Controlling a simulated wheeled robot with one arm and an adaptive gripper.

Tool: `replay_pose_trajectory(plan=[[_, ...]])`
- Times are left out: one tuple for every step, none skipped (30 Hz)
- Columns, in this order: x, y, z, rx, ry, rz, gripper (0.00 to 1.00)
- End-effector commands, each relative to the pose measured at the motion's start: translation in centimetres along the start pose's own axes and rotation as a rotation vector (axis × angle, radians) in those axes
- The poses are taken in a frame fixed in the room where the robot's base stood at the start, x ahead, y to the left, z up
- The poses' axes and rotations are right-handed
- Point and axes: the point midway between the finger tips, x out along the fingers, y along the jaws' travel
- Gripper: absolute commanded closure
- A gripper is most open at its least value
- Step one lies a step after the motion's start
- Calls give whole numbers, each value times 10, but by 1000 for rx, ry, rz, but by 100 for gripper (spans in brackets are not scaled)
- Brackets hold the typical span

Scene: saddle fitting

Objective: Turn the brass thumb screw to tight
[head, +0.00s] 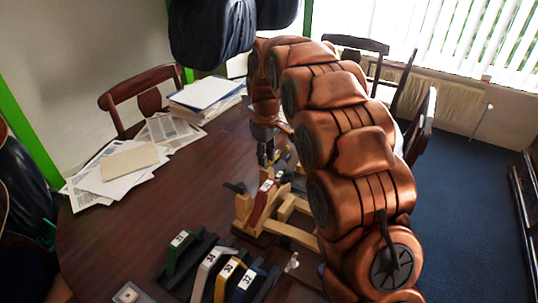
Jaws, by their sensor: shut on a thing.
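My gripper (266,160) points down at the far end of a wooden fixture (291,234) on the table. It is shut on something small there. This is most likely the brass thumb screw, but the fingers hide it and I cannot make out its shape or how far it is turned. A dark red saddle piece (262,204) with a white label sits on the fixture, just in front of my gripper. A black handle-like part (235,187) sticks out on the fixture's left side. My arm covers the fixture's right side.
Labelled saddle pieces, green (177,254), white (205,272), yellow (224,281) and blue (246,285), stand in front of the fixture. A small pale winged part (291,262) lies to their right. Papers (112,172) and a book stack (207,95) lie at left.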

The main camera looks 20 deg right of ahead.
Motion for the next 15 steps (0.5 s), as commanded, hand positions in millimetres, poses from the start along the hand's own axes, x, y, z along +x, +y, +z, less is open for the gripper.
replay_pose_trajectory(plan=[[-1, 2, -1, 6, 3, 9, 100], [-1, 2, -2, 11, 4, 9, 100], [-1, 1, -2, 19, 5, 10, 100], [-1, 1, -3, 28, 5, 10, 100], [-1, 1, -3, 37, 5, 10, 100], [-1, 0, -4, 52, 7, 11, 100], [0, 0, -4, 66, 7, 11, 100], [0, 0, -4, 80, 8, 12, 100], [0, 0, -5, 103, 9, 12, 100], [0, -1, -5, 122, 9, 13, 100], [0, -1, -5, 142, 9, 13, 100], [0, -1, -5, 172, 10, 14, 100], [0, -1, -5, 197, 10, 14, 100], [0, -2, -6, 222, 10, 15, 100], [0, -2, -6, 257, 10, 15, 100]])
